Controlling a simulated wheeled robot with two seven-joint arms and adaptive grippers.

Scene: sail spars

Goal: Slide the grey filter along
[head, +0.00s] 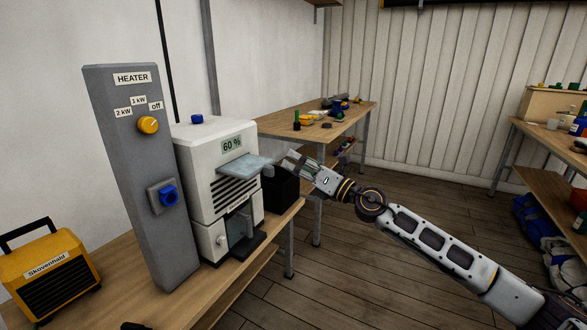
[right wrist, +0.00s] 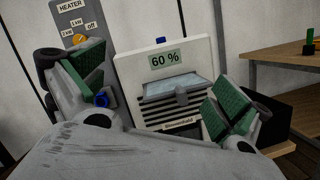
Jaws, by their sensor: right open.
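The grey filter (head: 247,164) is a flat pale plate sticking out of the front of a white dehumidifier (head: 203,165), below its 60 % display. My left gripper is not seen.
A tall grey heater panel (head: 140,200) with a yellow knob and a blue switch stands left of the dehumidifier. A yellow heater (head: 52,272) is at far left. A black box (head: 281,187) stands just right of the dehumidifier, under my right gripper. The floor to the right is open.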

